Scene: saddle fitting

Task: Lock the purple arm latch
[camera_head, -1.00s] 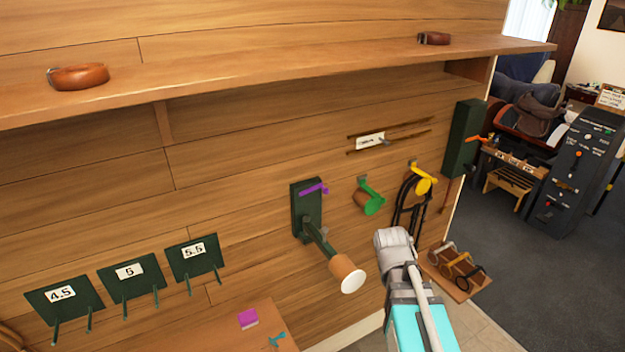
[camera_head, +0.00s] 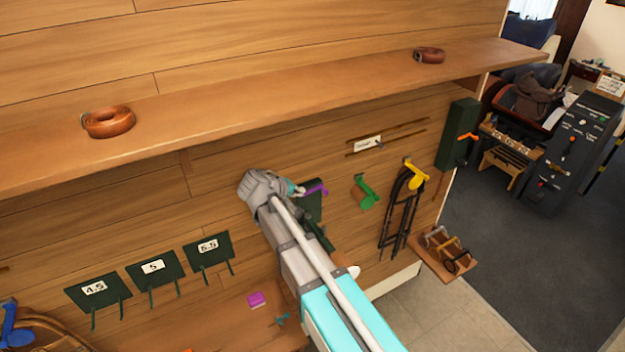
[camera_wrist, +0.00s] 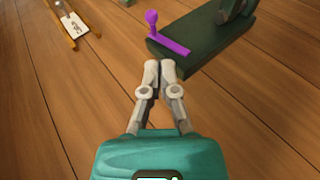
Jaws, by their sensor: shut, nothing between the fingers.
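The purple arm latch (camera_head: 316,189) sits at the top of a dark green wall bracket (camera_head: 311,207). In the wrist view the purple latch (camera_wrist: 167,36) is a bar with a round knob, lying across the end of the green bracket (camera_wrist: 225,40). My gripper (camera_head: 299,190) is beside the latch on its left in the head view. In the wrist view my gripper (camera_wrist: 158,66) has its fingertips together, empty, just short of the bracket's edge; I cannot tell whether they touch it. My arm hides much of the bracket's lower part and its projecting arm.
A shelf (camera_head: 250,95) runs above. Numbered green plates (camera_head: 155,268) with pegs are at lower left. A purple block (camera_head: 256,299) lies on the bench below.

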